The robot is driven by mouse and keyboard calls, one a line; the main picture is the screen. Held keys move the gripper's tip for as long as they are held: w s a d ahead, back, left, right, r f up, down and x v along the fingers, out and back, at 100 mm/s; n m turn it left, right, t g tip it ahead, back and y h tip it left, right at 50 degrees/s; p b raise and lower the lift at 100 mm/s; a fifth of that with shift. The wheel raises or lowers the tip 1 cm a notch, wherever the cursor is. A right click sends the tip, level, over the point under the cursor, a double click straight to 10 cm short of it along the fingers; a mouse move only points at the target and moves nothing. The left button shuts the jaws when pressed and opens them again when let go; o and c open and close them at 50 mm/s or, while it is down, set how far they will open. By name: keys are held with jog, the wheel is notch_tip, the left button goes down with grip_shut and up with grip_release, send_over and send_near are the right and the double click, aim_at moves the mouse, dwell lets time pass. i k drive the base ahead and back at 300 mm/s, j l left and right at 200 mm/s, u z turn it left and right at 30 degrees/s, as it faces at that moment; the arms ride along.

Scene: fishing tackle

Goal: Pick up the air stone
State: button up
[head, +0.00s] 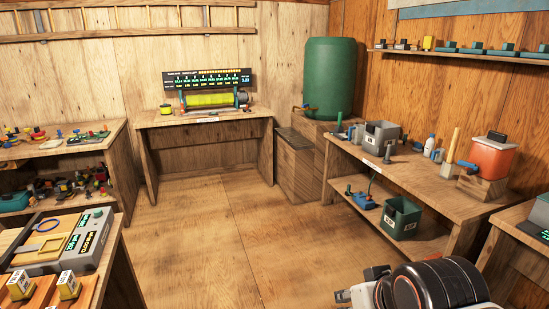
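I cannot pick out the air stone for certain; the things on the benches are small at this distance. A small blue item (365,201) lies on the lower shelf of the right bench, beside a dark green bin (399,218); I cannot tell what it is. Part of my own arm shows at the bottom right, over the floor and apart from the benches. No gripper fingers can be made out.
The right bench (405,177) carries a grey tub (381,140), bottles and an orange container (487,157). A green barrel (332,78) stands in the back corner. A back bench (200,118) and left benches hold more tackle. The middle floor (215,235) is clear.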

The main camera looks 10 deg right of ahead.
aim_at(387, 160)
jog(key=i+z, duration=0.35)
jog(key=i+j+z, duration=0.35)
jog(key=i, duration=0.2)
jog(key=i+j+z, duration=0.2)
jog(key=i+z, duration=0.2)
jog(key=i+l, duration=0.1)
jog(key=i, duration=0.4)
jog(key=i+l+u, duration=0.1)
jog(key=i, duration=0.4)
jog(key=i+l+u, duration=0.1)
jog(key=i, duration=0.4)
jog(key=i+l, duration=0.3)
jog(key=i, duration=0.15)
jog(key=i+l+u, duration=0.1)
jog(key=i, duration=0.4)
jog(key=l, duration=0.1)
